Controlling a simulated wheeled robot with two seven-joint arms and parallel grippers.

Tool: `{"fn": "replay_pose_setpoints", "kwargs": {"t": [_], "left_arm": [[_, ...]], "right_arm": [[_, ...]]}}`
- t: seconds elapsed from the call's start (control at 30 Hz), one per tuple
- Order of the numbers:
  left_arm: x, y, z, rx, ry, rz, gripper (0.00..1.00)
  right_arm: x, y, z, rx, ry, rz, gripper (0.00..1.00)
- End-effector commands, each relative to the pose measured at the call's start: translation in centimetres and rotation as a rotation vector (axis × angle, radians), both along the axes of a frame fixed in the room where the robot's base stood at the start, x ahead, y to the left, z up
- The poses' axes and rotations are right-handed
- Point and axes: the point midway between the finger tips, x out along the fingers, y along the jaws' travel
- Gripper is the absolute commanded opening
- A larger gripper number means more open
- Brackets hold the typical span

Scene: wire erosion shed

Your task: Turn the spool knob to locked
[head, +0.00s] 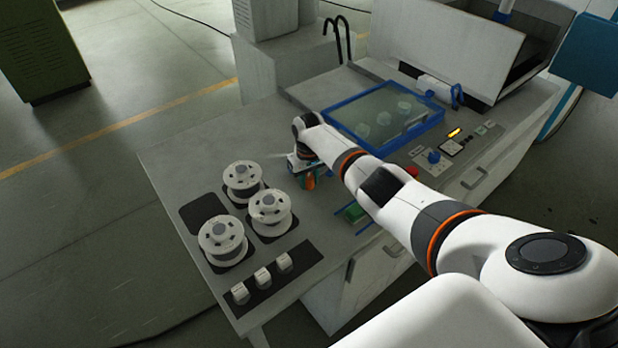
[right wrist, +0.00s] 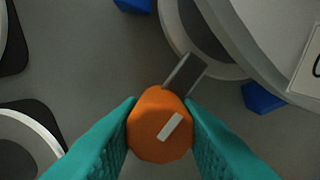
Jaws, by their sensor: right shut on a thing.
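The spool knob (right wrist: 160,124) is orange and rounded, with a white pointer mark slanting up to the right in the right wrist view. A dark grey bar (right wrist: 185,73) sticks out from beyond it, up and to the right, towards a large white round part (right wrist: 222,62). My right gripper (right wrist: 161,112) is shut on the knob, one teal finger on each side. In the head view my right gripper (head: 304,178) is low over the bench, right of the white spools, and mostly hides the knob. No locked label is readable. My left gripper is out of view.
White spools (head: 223,239) stand on dark pads at the bench's left, with several small white blocks (head: 262,278) in front. A blue-framed glass panel (head: 352,106) lies behind my right arm. A control panel with a blue knob (head: 434,157) is to the right.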

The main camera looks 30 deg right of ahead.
Motion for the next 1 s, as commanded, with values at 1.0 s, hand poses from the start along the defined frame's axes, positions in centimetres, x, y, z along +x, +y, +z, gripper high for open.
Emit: {"fn": "replay_pose_setpoints", "kwargs": {"t": [1.0], "left_arm": [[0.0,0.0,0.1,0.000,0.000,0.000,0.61]], "right_arm": [[0.2,0.0,1.7,-0.002,-0.007,-0.007,0.40]]}}
